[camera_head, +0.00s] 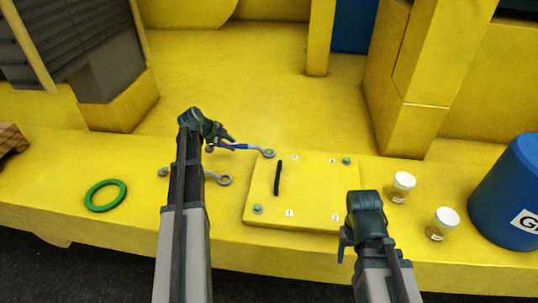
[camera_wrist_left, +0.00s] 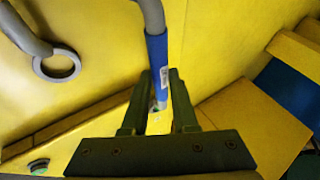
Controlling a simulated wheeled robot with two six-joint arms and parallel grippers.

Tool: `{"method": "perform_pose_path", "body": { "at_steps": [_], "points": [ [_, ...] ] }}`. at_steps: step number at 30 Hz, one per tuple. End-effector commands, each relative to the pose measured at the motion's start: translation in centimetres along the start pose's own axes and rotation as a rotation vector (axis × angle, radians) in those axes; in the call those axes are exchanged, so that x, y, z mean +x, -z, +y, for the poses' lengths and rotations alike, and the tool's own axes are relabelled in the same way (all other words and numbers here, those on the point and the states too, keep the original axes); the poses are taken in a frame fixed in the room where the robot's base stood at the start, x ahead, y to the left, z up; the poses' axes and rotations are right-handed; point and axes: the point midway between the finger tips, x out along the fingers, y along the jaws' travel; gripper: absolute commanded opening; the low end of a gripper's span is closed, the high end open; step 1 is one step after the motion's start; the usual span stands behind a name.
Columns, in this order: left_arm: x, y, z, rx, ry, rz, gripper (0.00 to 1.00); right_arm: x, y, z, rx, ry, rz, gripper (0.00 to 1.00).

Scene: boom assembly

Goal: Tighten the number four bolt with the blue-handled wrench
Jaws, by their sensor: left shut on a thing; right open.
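The blue-handled wrench (camera_head: 240,147) is in my left gripper (camera_head: 228,139), which is shut on its blue handle. Its ring end (camera_head: 268,153) lies at the plate's upper left corner, with green showing inside the ring; I cannot tell how fully it seats on the bolt there. The number beside that corner is too small to read surely. In the left wrist view the blue handle (camera_wrist_left: 157,58) runs between the fingers (camera_wrist_left: 160,102). My right gripper (camera_head: 345,246) is open and empty at the plate's lower right.
The yellow plate (camera_head: 310,190) bears a black handle (camera_head: 278,178) and green bolts at lower left (camera_head: 257,209) and upper right (camera_head: 346,161). A grey wrench (camera_head: 224,180) lies left of it, partly behind my left arm. Two jars (camera_head: 403,187), a blue barrel (camera_head: 508,190) and a green ring (camera_head: 105,195) stand apart.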

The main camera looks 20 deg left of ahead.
Motion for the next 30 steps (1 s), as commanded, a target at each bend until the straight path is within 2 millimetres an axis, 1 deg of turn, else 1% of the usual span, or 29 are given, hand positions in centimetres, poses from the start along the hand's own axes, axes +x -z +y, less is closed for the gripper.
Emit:
{"method": "perform_pose_path", "body": {
  "at_steps": [8,30],
  "points": [
    [-0.3,0.1,-0.1,-0.003,0.000,0.000,0.00,-0.3,0.0,0.0,0.000,0.000,0.000,0.60],
    [-3.5,1.5,-2.1,-0.001,-0.001,0.001,0.00,-4.3,-0.3,0.4,0.000,0.000,0.000,0.60]
  ]
}}
